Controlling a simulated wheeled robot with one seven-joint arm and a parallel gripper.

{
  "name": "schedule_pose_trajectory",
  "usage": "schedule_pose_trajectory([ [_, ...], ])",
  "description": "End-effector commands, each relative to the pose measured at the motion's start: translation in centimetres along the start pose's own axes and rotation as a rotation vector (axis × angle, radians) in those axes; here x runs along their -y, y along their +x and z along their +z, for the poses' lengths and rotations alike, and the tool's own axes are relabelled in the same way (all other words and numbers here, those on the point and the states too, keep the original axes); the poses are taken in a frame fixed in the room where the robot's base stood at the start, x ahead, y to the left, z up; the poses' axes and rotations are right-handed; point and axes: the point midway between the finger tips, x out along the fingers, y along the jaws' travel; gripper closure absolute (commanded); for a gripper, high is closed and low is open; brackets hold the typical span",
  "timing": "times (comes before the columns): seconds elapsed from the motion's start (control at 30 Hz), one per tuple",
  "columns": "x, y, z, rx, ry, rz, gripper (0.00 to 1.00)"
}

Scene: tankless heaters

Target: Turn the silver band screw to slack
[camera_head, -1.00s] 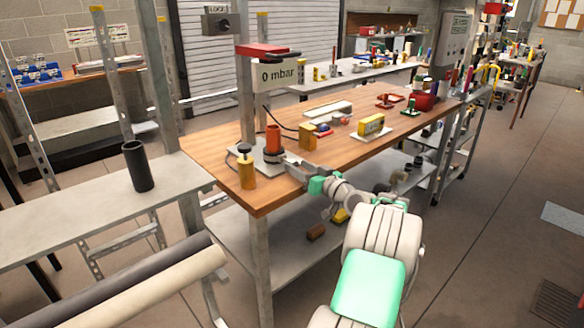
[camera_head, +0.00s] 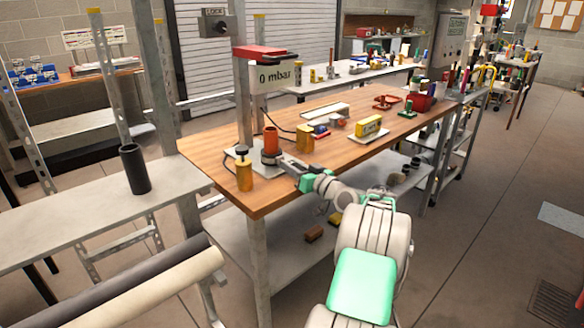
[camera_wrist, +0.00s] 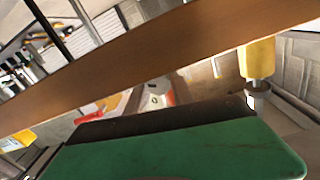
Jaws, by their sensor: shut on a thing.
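An upright orange-red tube (camera_head: 271,140) stands on a grey plate (camera_head: 240,153) near the left end of the wooden workbench (camera_head: 215,149), with a darker collar (camera_head: 270,157) around its foot. My gripper (camera_head: 283,161) reaches in from the right, low beside this collar. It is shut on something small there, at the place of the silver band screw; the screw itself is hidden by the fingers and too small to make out. In the wrist view a green block with a dark edge fills the foreground and hides the fingertips.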

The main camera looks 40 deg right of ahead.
Motion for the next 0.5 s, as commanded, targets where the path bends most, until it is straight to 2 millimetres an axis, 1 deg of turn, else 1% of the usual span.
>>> schedule_pose_trajectory([
  [0.3, -0.03, -0.01, 0.05, 0.000, -0.002, 0.000, 1.00],
  [0.5, -0.07, -0.02, 0.36, -0.003, -0.042, 0.000, 1.00],
])
